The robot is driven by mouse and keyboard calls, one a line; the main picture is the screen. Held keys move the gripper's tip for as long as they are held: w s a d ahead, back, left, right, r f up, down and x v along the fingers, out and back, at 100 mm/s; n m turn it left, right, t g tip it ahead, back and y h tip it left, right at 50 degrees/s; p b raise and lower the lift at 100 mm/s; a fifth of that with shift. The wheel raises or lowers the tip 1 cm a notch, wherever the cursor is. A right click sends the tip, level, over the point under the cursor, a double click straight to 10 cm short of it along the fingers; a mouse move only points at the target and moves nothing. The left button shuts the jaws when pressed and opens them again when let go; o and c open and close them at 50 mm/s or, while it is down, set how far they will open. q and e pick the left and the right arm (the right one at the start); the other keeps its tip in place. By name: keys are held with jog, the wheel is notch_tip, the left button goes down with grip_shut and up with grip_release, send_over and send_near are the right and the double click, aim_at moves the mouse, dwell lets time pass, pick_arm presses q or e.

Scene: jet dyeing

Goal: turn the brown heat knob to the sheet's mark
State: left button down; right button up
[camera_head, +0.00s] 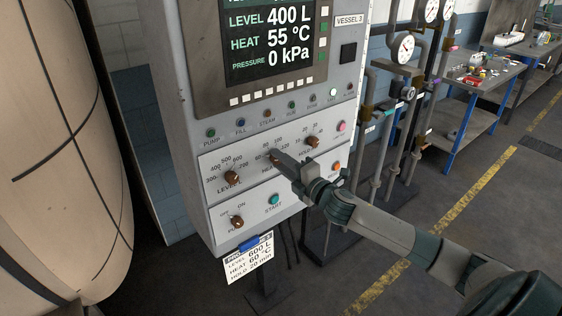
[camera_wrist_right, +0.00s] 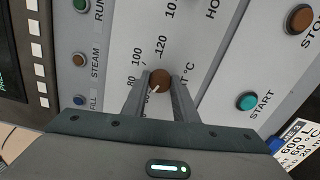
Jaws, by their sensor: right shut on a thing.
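The brown heat knob (camera_wrist_right: 160,79) sits between the fingertips of my right gripper (camera_wrist_right: 160,95) in the right wrist view, with its white pointer toward the low end of the scale. In the head view my right gripper (camera_head: 283,160) reaches in from the right and covers most of the knob. The gripper is shut on the knob. The display (camera_head: 271,42) reads level 400 L, heat 55 °C, pressure 0 kPa. The sheet (camera_head: 249,260) hangs under the panel from a blue clip and reads level 600 L, heat 60 °C, hold 20 min. My left gripper is not in view.
The brown level knob (camera_head: 232,177) is left of the heat knob and the hold knob (camera_head: 312,142) is right. A teal start button (camera_head: 273,199) and a power knob (camera_head: 236,222) are below. Pipes with gauges (camera_head: 403,47) stand right of the panel.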

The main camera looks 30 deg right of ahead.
jog(key=shift+n, duration=0.6)
jog(key=o, duration=1.1)
jog(key=shift+c, duration=0.2)
jog(key=shift+s, duration=0.1)
jog(key=s+d+b, duration=0.1)
jog(key=s+b, duration=0.4)
jog(key=s, duration=1.2)
